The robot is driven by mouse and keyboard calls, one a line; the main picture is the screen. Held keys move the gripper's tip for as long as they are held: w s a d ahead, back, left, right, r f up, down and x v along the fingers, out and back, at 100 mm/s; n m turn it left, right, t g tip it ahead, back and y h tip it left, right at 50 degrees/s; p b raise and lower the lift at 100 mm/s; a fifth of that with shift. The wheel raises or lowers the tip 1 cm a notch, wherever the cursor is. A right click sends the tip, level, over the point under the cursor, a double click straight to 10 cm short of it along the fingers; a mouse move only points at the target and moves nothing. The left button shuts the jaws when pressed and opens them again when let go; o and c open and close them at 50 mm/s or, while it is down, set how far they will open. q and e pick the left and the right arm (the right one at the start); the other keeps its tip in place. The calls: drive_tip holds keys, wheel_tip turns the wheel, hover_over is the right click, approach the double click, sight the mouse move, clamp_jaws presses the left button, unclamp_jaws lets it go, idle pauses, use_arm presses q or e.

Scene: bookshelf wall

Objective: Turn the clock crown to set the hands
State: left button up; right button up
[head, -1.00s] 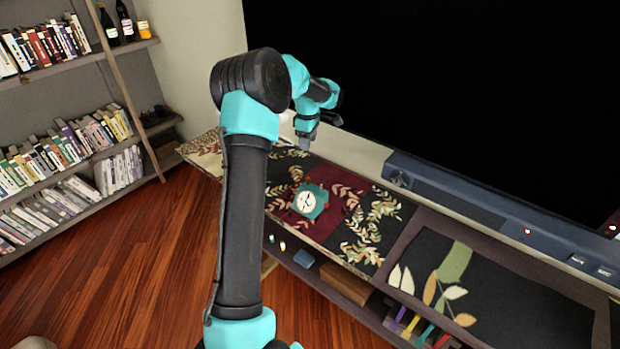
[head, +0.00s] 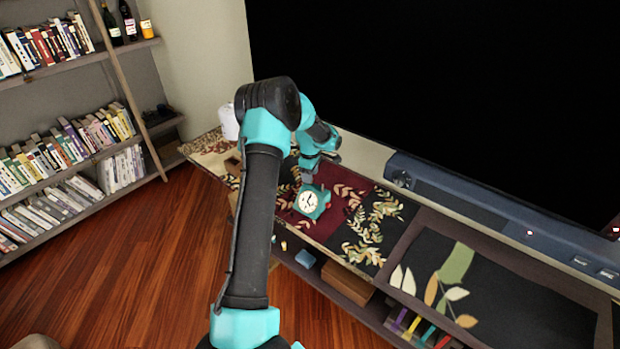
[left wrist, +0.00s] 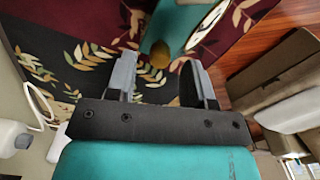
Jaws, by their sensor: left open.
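The teal clock (head: 321,197) with a round white face stands on the dark red part of the patterned runner in the head view. In the left wrist view its teal body (left wrist: 178,20) fills the top middle, with part of the pale face at the top right. A brownish-gold knob, seemingly the crown (left wrist: 160,52), sticks out from the body. My left gripper (head: 306,180) is just behind the clock's upper edge. In the left wrist view its two grey fingers (left wrist: 158,66) are apart, with the knob just beyond the gap between their tips. I cannot tell whether they touch the clock.
The runner (head: 376,222) lies along a low cabinet with open shelves. A long dark blue bar (head: 460,195) runs behind it, below a large black screen (head: 430,80). A white object (head: 229,122) stands at the cabinet's far left end. A bookshelf (head: 75,64) is at the left.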

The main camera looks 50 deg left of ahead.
use_arm(q)
drive_tip(key=shift+f, duration=0.9)
clamp_jaws()
